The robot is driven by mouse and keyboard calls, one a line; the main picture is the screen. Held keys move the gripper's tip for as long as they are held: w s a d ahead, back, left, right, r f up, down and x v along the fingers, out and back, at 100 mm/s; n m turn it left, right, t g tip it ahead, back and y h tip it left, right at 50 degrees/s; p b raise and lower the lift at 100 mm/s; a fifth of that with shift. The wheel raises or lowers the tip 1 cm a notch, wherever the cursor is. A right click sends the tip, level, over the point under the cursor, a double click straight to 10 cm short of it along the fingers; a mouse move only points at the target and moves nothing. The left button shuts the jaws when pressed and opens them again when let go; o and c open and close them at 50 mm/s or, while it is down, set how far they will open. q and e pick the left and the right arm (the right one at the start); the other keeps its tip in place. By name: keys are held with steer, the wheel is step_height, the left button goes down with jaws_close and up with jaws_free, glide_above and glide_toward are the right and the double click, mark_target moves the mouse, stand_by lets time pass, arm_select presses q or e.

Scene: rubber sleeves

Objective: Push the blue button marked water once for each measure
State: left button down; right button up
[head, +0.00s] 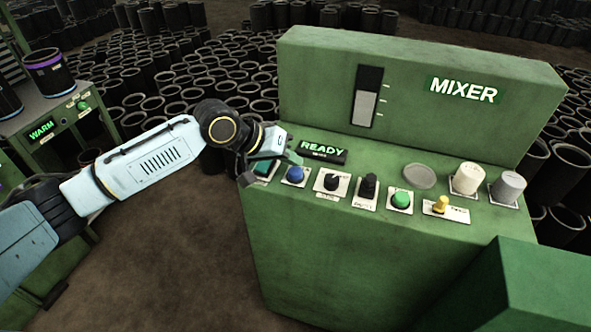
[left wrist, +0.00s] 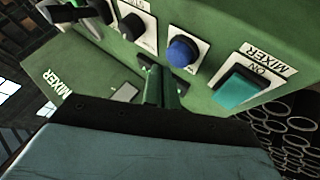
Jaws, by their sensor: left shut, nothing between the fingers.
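The blue button (head: 295,174) sits on a white plate on the mixer's sloping panel; it also shows in the left wrist view (left wrist: 183,50). Its label is not readable. My left gripper (head: 286,157) is shut and empty above the panel's left end, just behind the blue button in the head view. In the left wrist view the closed fingers (left wrist: 162,88) point toward the panel near the blue button. I cannot tell whether they touch anything. The mixer (head: 420,60) has a gauge (head: 366,97) with a pale lower part and tick marks. The display reads READY (head: 322,148). My right gripper is not in view.
The teal ON switch (left wrist: 240,90) is beside the blue button. To the right in the head view are a dial (head: 332,181), a black knob (head: 369,186), a green button (head: 401,200) and a yellow lever (head: 440,204). Two capped cylinders (head: 467,178) stand farther right.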

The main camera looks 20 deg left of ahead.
arm_select(q)
steer(key=shift+f, duration=0.15)
steer(key=shift+f+p, duration=0.25)
steer(key=shift+p, duration=0.05)
steer(key=shift+f, duration=0.5)
stand_by(0.7)
steer(key=shift+r+p, duration=0.85)
steer(key=shift+p, duration=0.4)
steer(key=shift+r, duration=0.1)
